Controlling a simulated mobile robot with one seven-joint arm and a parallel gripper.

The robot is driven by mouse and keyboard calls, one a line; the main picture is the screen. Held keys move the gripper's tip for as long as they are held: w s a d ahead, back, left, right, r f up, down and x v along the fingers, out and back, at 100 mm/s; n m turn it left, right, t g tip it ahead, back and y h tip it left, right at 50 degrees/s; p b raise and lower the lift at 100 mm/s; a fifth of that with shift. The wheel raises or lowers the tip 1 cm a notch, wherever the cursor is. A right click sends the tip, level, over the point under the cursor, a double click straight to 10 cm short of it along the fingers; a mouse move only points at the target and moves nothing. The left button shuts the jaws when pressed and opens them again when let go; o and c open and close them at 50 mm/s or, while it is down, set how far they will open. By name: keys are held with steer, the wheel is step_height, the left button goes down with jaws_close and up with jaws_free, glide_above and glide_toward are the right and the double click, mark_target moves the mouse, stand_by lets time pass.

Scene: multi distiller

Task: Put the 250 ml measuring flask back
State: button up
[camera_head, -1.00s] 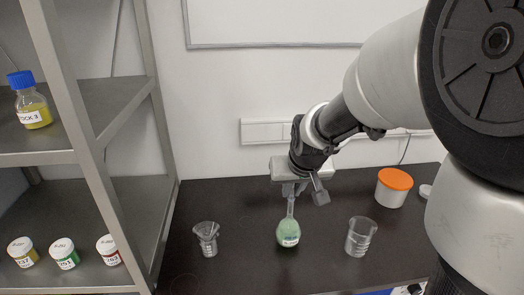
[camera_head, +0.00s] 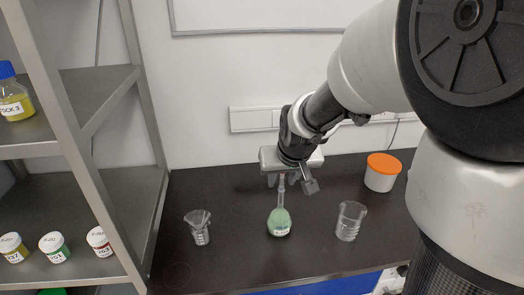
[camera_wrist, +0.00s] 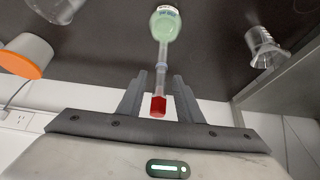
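The measuring flask (camera_head: 279,222), with a round body of green liquid and a long thin neck, stands upright on the dark bench. In the wrist view the flask (camera_wrist: 165,24) shows its red stopper (camera_wrist: 158,106) pointing towards my gripper. My gripper (camera_head: 284,183) is above the flask at the top of its neck. In the wrist view my gripper (camera_wrist: 160,82) has its fingers apart, one on each side of the neck and stopper, with a visible gap on both sides. The flask's label is too small to read.
A beaker with a funnel-like piece (camera_head: 199,228) stands left of the flask, and an empty beaker (camera_head: 350,221) stands right. A white tub with orange lid (camera_head: 383,172) is at back right. A metal shelf (camera_head: 140,190) at left holds a bottle (camera_head: 16,100) and several jars.

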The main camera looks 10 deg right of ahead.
steer(key=p+v, duration=0.1)
steer(key=v, duration=1.1)
steer(key=s, duration=1.5)
steer(key=shift+s+r, duration=0.35)
steer(key=shift+s, duration=0.05)
step_height(320, 180, up, 8)
steer(key=p, duration=0.8)
